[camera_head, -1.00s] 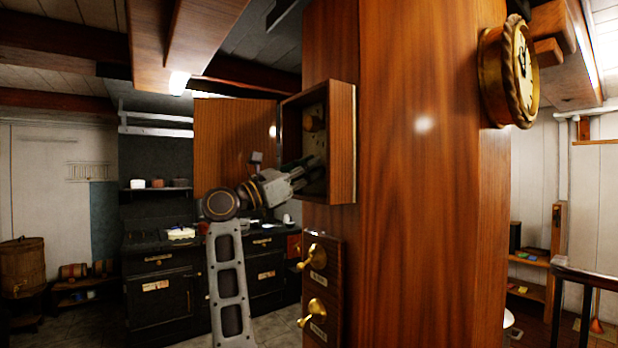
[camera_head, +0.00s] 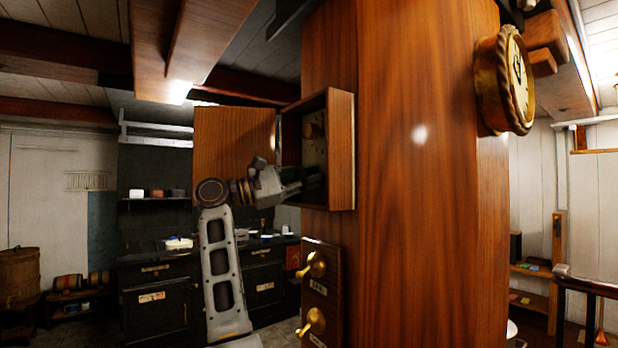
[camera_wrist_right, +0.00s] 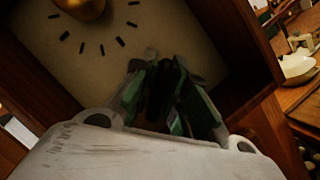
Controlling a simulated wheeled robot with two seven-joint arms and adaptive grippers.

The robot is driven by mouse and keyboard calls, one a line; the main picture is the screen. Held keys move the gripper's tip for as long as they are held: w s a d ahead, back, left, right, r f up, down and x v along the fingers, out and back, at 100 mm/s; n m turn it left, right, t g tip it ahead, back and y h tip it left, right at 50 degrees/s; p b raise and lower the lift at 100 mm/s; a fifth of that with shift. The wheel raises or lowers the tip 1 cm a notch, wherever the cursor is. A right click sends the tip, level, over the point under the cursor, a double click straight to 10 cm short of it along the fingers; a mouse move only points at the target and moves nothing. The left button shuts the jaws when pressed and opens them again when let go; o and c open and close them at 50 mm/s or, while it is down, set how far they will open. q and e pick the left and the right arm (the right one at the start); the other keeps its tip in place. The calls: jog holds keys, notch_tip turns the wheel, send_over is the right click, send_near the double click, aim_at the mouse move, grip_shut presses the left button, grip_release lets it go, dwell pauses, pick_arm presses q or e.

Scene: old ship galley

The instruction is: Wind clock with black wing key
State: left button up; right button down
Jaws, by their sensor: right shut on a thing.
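A round brass-rimmed clock (camera_head: 517,80) hangs high on the right face of the wooden pillar. An open wooden box (camera_head: 343,150) is fixed to the pillar's left side. Inside it is a pale dial (camera_wrist_right: 140,45) with black tick marks and a brass knob (camera_wrist_right: 85,8). My right gripper (camera_head: 312,181) reaches into the lower part of this box. In the wrist view, its green-padded fingers (camera_wrist_right: 163,75) are shut on a dark thing (camera_wrist_right: 156,95), which looks like the black wing key. Its shape is mostly hidden by the fingers. My left gripper is not in view.
The box's wooden door (camera_head: 233,135) stands open to the left, behind my right wrist. Below the box, a panel with brass hooks (camera_head: 312,265) juts from the pillar. The pillar (camera_head: 425,200) fills the middle.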

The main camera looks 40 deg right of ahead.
jog(key=shift+m+y, duration=0.3)
jog(key=shift+m, duration=0.6)
jog(key=shift+m+y+p, duration=0.5)
jog(key=shift+m, duration=0.7)
jog(key=shift+m+y, duration=0.3)
jog(key=shift+m, duration=0.4)
jog(key=shift+f+m+p, duration=0.1)
jog(key=shift+m+p, duration=0.3)
jog(key=shift+m, duration=0.2)
jog(key=shift+f+m+y, duration=0.1)
jog(key=shift+m+y, duration=0.2)
jog(key=shift+m, duration=0.1)
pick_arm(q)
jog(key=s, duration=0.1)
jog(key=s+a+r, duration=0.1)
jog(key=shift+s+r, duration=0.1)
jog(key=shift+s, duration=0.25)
pick_arm(e)
jog(key=c, duration=1.5)
grip_release()
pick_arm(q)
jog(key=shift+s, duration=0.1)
pick_arm(e)
jog(key=shift+a, duration=0.15)
